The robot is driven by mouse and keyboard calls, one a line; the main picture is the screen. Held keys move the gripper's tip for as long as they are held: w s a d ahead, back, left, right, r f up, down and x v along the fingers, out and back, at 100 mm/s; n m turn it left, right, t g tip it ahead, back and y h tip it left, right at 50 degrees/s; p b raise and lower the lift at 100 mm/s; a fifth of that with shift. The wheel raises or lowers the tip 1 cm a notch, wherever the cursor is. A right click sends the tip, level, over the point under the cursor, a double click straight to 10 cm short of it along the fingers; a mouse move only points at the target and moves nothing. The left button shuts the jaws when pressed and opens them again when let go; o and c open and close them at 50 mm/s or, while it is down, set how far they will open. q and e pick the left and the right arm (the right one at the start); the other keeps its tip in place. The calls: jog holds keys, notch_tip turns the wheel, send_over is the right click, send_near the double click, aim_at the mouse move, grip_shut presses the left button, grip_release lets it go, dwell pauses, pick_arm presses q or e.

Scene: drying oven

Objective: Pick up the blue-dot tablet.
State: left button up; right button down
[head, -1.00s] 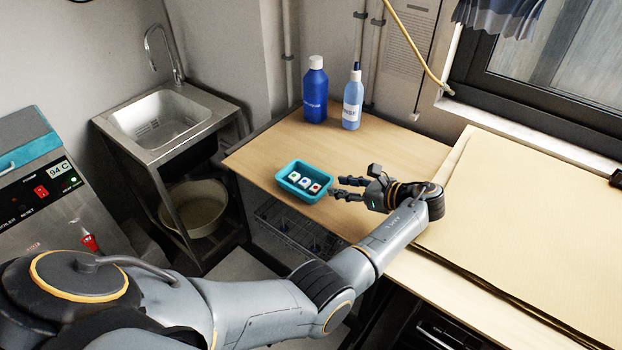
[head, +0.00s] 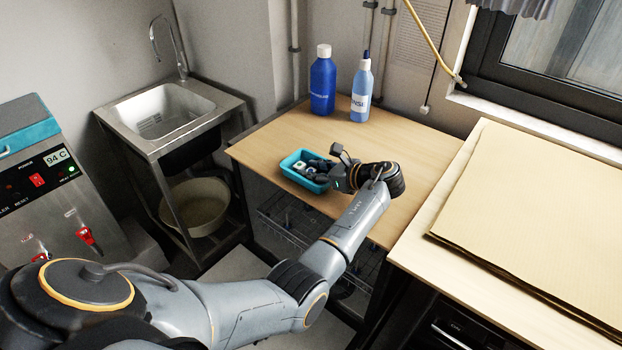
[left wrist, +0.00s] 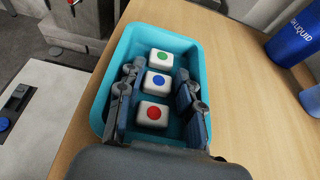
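The blue-dot tablet (left wrist: 157,82) is a white rounded block with a blue dot, lying in the teal tray (left wrist: 112,64) between the green-dot tablet (left wrist: 160,60) and the red-dot tablet (left wrist: 153,115). My left gripper (left wrist: 157,88) is open, its fingers reaching into the tray on either side of the row, apart from the blue-dot tablet. In the head view the left gripper (head: 322,168) is over the teal tray (head: 292,172) and hides part of the tablets. My right gripper is not in view.
The tray stands on a wooden table (head: 410,145). A dark blue bottle (head: 322,82) and a light blue bottle (head: 361,90) stand behind it. A sink (head: 165,112) is at left. Large tan sheets (head: 540,220) cover the right counter.

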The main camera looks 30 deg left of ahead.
pick_arm(q)
jog(key=shift+r, duration=0.1)
jog(key=c, duration=0.5)
